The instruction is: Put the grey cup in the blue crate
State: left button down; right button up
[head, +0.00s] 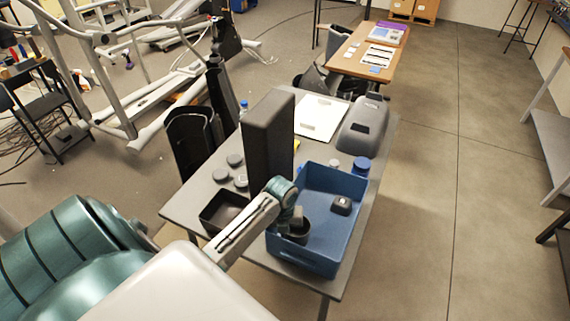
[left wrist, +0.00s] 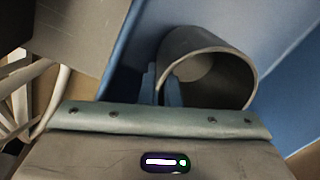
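The grey cup (head: 299,236) is inside the blue crate (head: 338,247), near its left side. Whether its base touches the crate floor cannot be told. In the left wrist view the cup (left wrist: 213,65) is tilted, its open mouth facing the camera, with blue crate wall behind. My left gripper (head: 293,218) reaches down into the crate. In the left wrist view its two narrow fingers (left wrist: 161,88) lie close together on either side of the cup's wall, one outside and one inside, shut on it. My right gripper is not in view.
A small dark object (head: 342,205) lies in the crate. A tall dark box (head: 267,140) stands left of the crate, with a black tray (head: 222,212) and grey round pieces nearby. A blue-lidded jar (head: 361,166) and a grey case (head: 364,125) stand behind the crate.

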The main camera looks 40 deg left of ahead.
pick_arm(q)
jog(key=shift+f, duration=0.15)
jog(key=c, duration=1.6)
grip_release()
jog(key=shift+c, duration=0.2)
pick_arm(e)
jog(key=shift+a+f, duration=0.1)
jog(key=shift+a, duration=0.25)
pick_arm(q)
jog(key=shift+r, duration=0.25)
notch_tip(320, 180, up, 12)
jog(key=b, duration=0.2)
jog(key=shift+s+a, duration=0.2)
jog(key=shift+a, duration=0.05)
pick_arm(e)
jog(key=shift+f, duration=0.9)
pick_arm(q)
jog(key=shift+f, duration=0.15)
